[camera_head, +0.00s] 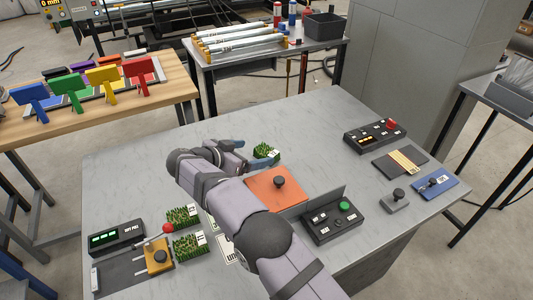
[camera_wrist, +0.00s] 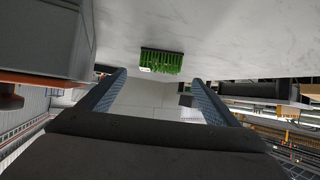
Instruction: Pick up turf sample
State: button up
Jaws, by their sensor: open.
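A small turf sample (camera_head: 267,151) with green grass and a white tag stands on the grey table near its middle. It also shows in the wrist view (camera_wrist: 161,61), ahead of my fingertips and between their lines. My gripper (camera_head: 254,152) is low over the table, open and empty, with its fingers pointing at this sample. In the wrist view my two fingers (camera_wrist: 158,77) are spread wide apart. Two more turf samples (camera_head: 183,216) (camera_head: 190,245), also tagged, stand at the front left of the table. My arm hides part of the table between.
An orange plate with a black knob (camera_head: 278,188) lies right of my gripper. A yellow block with a knob (camera_head: 158,257) is at front left. The back of the table is clear.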

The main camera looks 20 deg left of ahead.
aim_at(265, 151)
jog(key=shift+w+d+f, duration=0.15)
jog(key=shift+w+d, duration=0.15)
jog(key=shift+w, duration=0.15)
jog(key=shift+p+x, duration=0.85)
jog(key=shift+x, duration=1.65)
jog(key=shift+a+f, duration=0.1)
jog(key=c, duration=1.3)
notch_tip(265, 151, up, 10)
jog(key=shift+r+b, duration=0.1)
jog(key=shift+b, duration=0.6)
